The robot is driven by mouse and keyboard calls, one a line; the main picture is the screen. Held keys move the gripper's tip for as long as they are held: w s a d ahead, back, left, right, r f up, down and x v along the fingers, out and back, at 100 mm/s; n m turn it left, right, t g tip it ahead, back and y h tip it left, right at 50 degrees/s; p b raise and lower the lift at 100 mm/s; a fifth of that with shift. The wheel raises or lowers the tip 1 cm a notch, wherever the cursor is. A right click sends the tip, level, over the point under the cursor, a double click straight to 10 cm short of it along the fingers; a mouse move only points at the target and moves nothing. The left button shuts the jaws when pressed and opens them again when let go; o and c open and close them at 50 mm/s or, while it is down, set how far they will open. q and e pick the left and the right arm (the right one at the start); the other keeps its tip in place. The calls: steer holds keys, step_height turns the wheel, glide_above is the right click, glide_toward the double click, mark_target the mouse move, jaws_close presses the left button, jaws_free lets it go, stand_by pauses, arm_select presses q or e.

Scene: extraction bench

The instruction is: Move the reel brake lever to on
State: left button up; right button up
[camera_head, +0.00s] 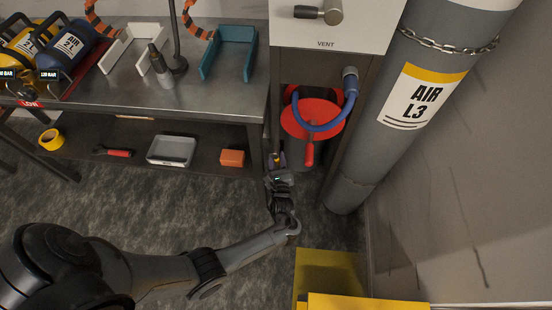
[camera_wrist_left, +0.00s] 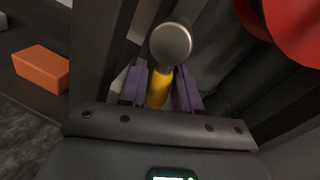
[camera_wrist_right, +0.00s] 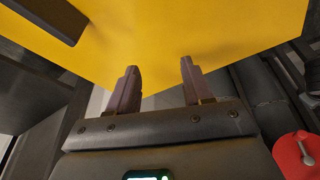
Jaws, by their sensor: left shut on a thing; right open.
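The hose reel (camera_head: 310,112) is a red disc with a blue hose and a red crank handle, in the bay under the vent panel. Its red edge also shows at upper right in the left wrist view (camera_wrist_left: 295,30). The brake lever (camera_wrist_left: 159,88) has a yellow shaft and a round grey knob. My left gripper (camera_head: 278,166) is left of and below the reel, with its fingers (camera_wrist_left: 160,90) shut on the yellow shaft below the knob. My right gripper (camera_wrist_right: 160,82) is open and empty, in front of a yellow surface; it is not visible in the head view.
The bench (camera_head: 190,100) with trays and air bottles stands at left, with an orange block (camera_head: 232,158) on its lower shelf. A yellow object (camera_head: 330,268) is at bottom centre. Open floor lies left of it.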

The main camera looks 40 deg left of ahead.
arm_select(q)
steer(key=n+p, duration=0.1)
steer(key=d+r+n+p, duration=0.1)
steer(key=n, duration=0.1)
steer(key=shift+w+h+p, duration=0.3)
steer(key=shift+w, duration=0.1)
steer(key=shift+w+d+r+n+h+p, duration=0.2)
steer(key=shift+n+p, duration=0.4)
steer(key=shift+n, duration=0.2)
steer(key=shift+w+d+r+n+h+p, duration=0.1)
steer(key=shift+d+r+n+p, duration=0.1)
steer(key=shift+n+p, duration=0.5)
steer(key=o, duration=0.8)
steer(key=shift+c, duration=0.2)
steer(key=shift+o, duration=0.8)
steer(key=shift+f, duration=0.1)
steer(key=shift+s, duration=0.15)
